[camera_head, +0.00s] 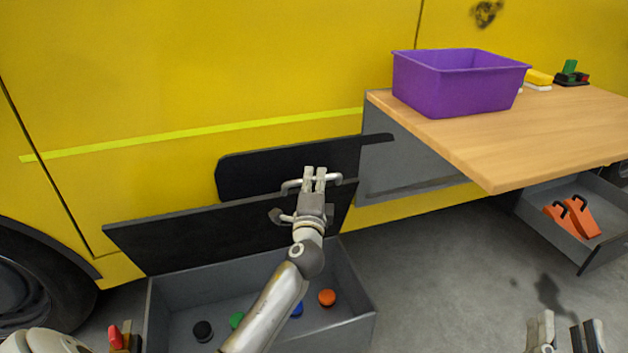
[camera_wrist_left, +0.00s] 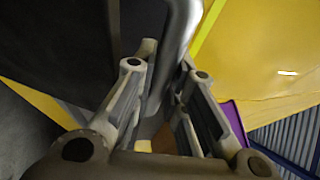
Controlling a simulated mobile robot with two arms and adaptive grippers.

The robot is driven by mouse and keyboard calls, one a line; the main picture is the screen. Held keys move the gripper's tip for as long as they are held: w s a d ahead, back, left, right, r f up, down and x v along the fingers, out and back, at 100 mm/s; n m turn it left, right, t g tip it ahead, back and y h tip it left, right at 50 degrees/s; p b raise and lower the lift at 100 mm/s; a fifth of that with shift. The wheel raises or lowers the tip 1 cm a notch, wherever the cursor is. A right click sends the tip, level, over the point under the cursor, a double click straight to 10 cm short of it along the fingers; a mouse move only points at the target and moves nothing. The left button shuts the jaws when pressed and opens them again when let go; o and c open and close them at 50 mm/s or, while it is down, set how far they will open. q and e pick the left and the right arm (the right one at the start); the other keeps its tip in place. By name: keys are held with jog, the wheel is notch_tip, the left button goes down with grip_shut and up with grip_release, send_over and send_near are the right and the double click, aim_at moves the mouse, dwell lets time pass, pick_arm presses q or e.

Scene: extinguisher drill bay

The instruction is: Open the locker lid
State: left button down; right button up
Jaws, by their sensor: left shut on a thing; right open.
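The grey locker (camera_head: 355,303) stands open on the floor by the yellow wall. Its black lid (camera_head: 190,235) is raised, leaning up at the back of the box. My left gripper (camera_head: 314,175) is shut on the silver lid handle (camera_head: 290,185) near the lid's top edge. In the left wrist view the handle (camera_wrist_left: 182,35) runs between the fingers, with the dark lid (camera_wrist_left: 55,40) on the left. My right gripper (camera_head: 565,338) is open and empty at the lower right, partly cut off by the frame.
Black, green, blue and orange round pieces (camera_head: 327,297) lie in the locker. A dark panel (camera_head: 245,175) shows behind the lid. A wooden table (camera_head: 540,135) holds a purple bin (camera_head: 455,85). An open grey drawer (camera_head: 600,255) below holds orange wedges (camera_head: 582,215). The floor between is clear.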

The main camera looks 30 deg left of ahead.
pick_arm(q)
jog(key=c, duration=1.7)
grip_release()
jog(key=v, duration=1.2)
